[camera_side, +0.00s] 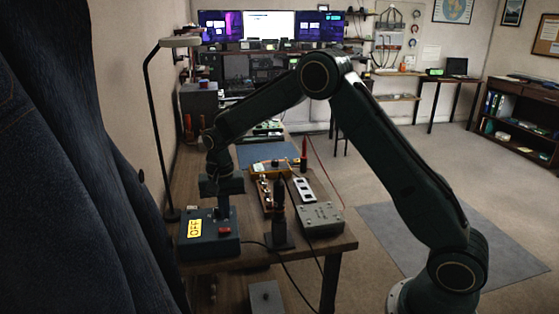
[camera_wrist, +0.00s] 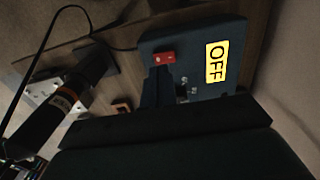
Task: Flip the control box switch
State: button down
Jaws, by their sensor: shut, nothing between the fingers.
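The dark blue control box (camera_side: 208,246) sits at the near left end of the workbench. It bears a yellow OFF label (camera_side: 194,228) and a red button (camera_side: 224,231). My gripper (camera_side: 223,212) points down over the rear of the box, shut and empty. In the wrist view the box (camera_wrist: 190,38) shows its OFF label (camera_wrist: 216,63), red button (camera_wrist: 164,58) and a small metal switch (camera_wrist: 182,90). My gripper's fingertips (camera_wrist: 158,82) are close beside the switch; I cannot tell whether they touch it. The switch is mostly hidden in the side view.
Right of the box stand a dark upright tool in a holder (camera_side: 280,225) and a grey box (camera_side: 320,217). A black lamp (camera_side: 155,110) stands behind the control box on the left. Cables run over the front edge of the workbench (camera_side: 345,240).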

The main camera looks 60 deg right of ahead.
aim_at(227, 230)
notch_tip(227, 230, up, 10)
dwell(0.5)
jog(key=shift+r, duration=0.1)
jog(key=s+r+n+t, duration=0.35)
jog(key=s+r, duration=0.85)
jog(key=s, duration=0.5)
jog(key=s+a+f+n+t, duration=0.1)
jog(key=s+n, duration=0.4)
jog(key=s, duration=1.2)
jog(key=shift+s+f+t, duration=0.3)
jog(key=shift+f+t, duration=0.25)
jog(key=shift+f, duration=0.15)
jog(key=shift+n, duration=0.25)
